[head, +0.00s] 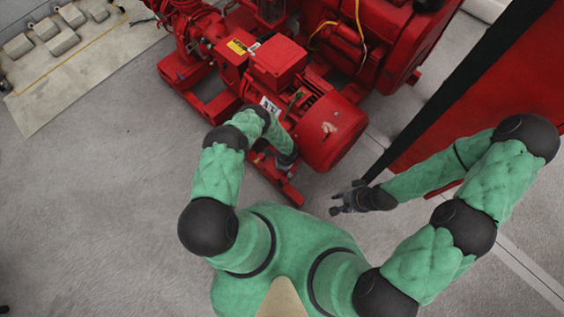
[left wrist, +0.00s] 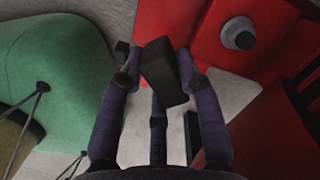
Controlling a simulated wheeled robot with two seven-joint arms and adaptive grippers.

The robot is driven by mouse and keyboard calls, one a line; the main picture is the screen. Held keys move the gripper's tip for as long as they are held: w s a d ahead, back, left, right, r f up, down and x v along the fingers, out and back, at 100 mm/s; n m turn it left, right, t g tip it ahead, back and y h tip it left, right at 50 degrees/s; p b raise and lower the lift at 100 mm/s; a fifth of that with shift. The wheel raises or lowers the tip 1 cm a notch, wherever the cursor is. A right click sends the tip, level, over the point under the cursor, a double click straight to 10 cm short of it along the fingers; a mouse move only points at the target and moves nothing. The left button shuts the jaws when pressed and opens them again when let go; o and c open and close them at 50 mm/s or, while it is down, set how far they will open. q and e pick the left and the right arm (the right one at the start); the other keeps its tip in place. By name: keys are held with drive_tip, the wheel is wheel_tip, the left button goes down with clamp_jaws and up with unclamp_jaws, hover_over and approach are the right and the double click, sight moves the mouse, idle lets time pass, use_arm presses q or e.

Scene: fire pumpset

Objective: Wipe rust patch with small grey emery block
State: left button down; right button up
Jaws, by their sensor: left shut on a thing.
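My left gripper (left wrist: 160,68) is shut on the small dark grey emery block (left wrist: 166,75), which sits tilted between its fingertips in the left wrist view. In the head view my left forearm reaches over the near side of the red motor, and the block cannot be made out there. A brownish patch with pale marks, perhaps the rust patch (head: 328,128), shows on the rounded end of the red motor (head: 335,142), right of my left wrist. No rust is clear in the left wrist view. My right gripper (head: 335,203) is open and empty over the floor, below the motor.
The red pumpset's base frame (head: 288,190) runs along the floor beside my left arm. A larger red engine (head: 385,45) stands behind. A red cabinet (head: 500,95) is near my right arm. Grey blocks (head: 62,42) lie on a pale board at upper left.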

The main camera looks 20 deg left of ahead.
use_arm(q)
drive_tip(key=shift+r, duration=0.4)
drive_tip(key=shift+r+p, duration=1.1)
drive_tip(key=shift+r, duration=0.45)
